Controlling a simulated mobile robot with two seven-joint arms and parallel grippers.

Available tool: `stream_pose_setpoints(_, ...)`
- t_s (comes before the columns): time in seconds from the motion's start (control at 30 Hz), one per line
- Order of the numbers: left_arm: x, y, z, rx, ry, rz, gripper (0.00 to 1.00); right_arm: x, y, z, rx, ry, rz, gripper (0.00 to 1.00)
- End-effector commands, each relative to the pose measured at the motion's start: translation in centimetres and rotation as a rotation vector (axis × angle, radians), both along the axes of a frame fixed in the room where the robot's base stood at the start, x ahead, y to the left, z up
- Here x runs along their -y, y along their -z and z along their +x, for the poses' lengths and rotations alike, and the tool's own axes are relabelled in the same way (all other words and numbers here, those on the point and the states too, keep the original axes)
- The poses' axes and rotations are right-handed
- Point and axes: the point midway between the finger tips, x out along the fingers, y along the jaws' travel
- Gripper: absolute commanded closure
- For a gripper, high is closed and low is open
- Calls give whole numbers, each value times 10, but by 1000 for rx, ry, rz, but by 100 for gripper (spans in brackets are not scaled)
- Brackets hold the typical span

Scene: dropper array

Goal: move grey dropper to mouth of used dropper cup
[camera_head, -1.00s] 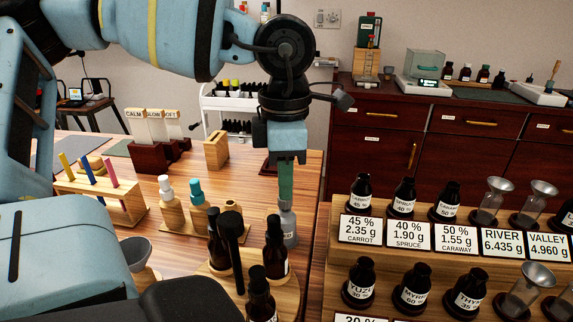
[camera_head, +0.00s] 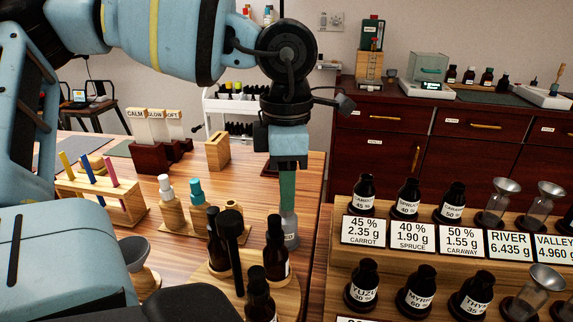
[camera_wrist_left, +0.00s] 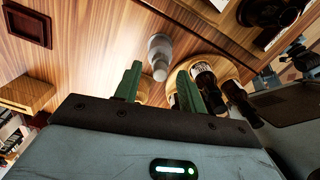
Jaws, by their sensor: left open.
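My left gripper (camera_head: 287,208) points straight down over the wooden table and is open. Below its green fingertips stands a grey item (camera_head: 289,233) with a narrow rounded top and a wider lower part. In the left wrist view the grey item (camera_wrist_left: 160,57) lies beyond the gap between the open fingers (camera_wrist_left: 158,85), its narrow end toward me. It looks like the grey dropper, but I cannot tell whether its wider part is a separate used dropper cup. I see no other clear cup for used droppers. My right gripper is not in view.
Dark bottles (camera_head: 275,250) on a round wooden tray stand just in front of the grey item. White (camera_head: 166,188) and teal (camera_head: 196,192) droppers stand in wooden blocks to the left. A stepped wooden rack (camera_head: 332,255) with bottles is at the right. Table behind the gripper is partly clear.

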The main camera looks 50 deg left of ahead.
Motion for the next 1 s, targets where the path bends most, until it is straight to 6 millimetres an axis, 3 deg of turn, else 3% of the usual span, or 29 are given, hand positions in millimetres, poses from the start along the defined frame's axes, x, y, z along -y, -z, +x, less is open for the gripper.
stream_pose_setpoints(0.3, 0, -49, 1, 6, -1, 0, 59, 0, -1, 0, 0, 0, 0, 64)
stream_pose_setpoints(0.5, 0, -70, 0, 2, -1, 0, 59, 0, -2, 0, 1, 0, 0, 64)
stream_pose_setpoints(1.0, 0, -74, 0, 2, 1, 0, 59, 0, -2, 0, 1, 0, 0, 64)
